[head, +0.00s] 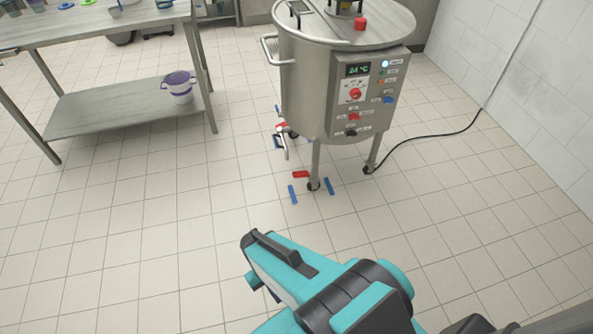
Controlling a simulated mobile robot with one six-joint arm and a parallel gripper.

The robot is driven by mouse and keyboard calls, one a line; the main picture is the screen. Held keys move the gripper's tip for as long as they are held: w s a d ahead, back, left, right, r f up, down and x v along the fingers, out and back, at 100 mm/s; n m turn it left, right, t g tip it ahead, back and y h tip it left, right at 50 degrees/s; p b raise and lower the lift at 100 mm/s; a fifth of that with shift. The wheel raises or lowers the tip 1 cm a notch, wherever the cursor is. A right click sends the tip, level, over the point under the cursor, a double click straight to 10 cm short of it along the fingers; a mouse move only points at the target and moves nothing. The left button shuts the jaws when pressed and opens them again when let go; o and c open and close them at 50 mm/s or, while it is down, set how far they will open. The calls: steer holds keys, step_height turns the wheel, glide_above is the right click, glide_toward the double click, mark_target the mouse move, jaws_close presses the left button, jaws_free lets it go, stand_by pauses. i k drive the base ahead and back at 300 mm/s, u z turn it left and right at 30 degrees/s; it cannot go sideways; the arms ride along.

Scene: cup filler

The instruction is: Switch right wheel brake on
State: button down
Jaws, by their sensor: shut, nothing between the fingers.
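A steel cup filler (300,90) stands upright on legs with casters at the upper right. Its near front caster (313,186) has a red brake lever (300,174) sticking out to the left. Another red part (281,126) shows by the left leg, close to the outlet pipe (284,147). The right caster (368,169) is dark and small; I see no red lever on it. Whether any brake is on cannot be told. My teal and black arm is in the lower middle, apart from the filler; the gripper's fingers do not show.
The tiled floor between is clear.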

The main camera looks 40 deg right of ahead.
mark_target(298, 173)
steer(key=z, duration=0.05)
steer(key=i, duration=0.9)
steer(key=u, duration=0.05)
